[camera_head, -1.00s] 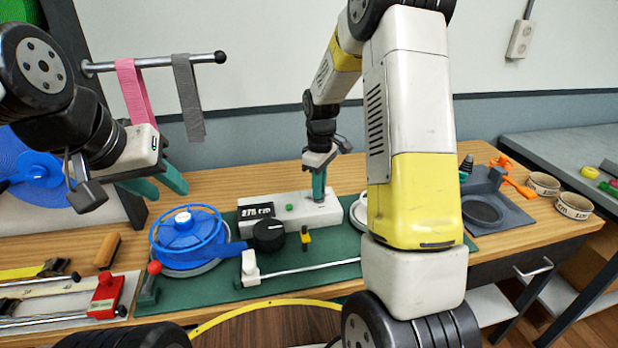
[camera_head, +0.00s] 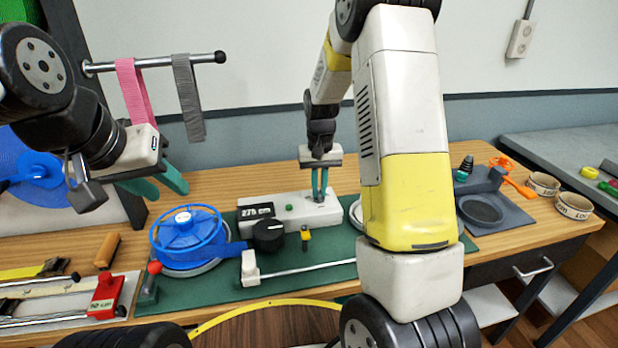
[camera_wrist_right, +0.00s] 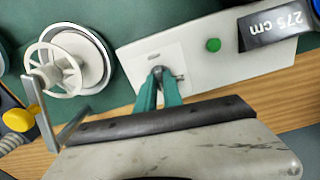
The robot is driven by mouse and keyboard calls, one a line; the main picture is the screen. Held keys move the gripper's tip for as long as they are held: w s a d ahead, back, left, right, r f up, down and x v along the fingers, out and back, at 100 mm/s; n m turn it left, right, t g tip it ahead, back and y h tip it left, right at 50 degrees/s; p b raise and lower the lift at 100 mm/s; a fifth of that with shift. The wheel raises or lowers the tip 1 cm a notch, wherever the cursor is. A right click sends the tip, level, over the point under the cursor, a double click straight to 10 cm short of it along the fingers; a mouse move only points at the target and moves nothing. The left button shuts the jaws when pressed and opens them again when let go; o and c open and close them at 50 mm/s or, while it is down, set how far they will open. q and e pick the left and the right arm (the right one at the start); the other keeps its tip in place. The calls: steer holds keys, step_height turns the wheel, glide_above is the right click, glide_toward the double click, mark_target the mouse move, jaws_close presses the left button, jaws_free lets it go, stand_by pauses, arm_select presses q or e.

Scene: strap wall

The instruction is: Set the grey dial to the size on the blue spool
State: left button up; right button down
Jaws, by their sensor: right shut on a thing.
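A white box with a display (camera_head: 256,211) reading 275 cm stands on the green mat. My right gripper (camera_head: 319,196) reaches down onto the box's right part. In the right wrist view its fingers (camera_wrist_right: 159,88) are shut on a small dark grey dial (camera_wrist_right: 157,72) on a pale square plate, mostly hidden between the fingertips. The blue spool (camera_head: 186,224) lies left of the box; its hub label is too small to read. My left gripper (camera_head: 160,186) is open and empty above and left of the spool.
A black knob (camera_head: 268,236) sits in front of the box, with a green button (camera_head: 289,207) on the box top. A metal rod (camera_head: 310,267) runs along the mat's front. Pink (camera_head: 134,92) and grey straps (camera_head: 188,97) hang behind.

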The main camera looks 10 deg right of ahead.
mark_target(319, 191)
steer(key=m, duration=0.5)
steer(key=shift+m, duration=0.3)
steer(key=m, duration=0.5)
stand_by(0.4)
steer(key=c, duration=1.5)
jaws_free()
steer(key=shift+r, duration=0.1)
step_height(319, 191, up, 7)
steer(key=shift+r, duration=0.3)
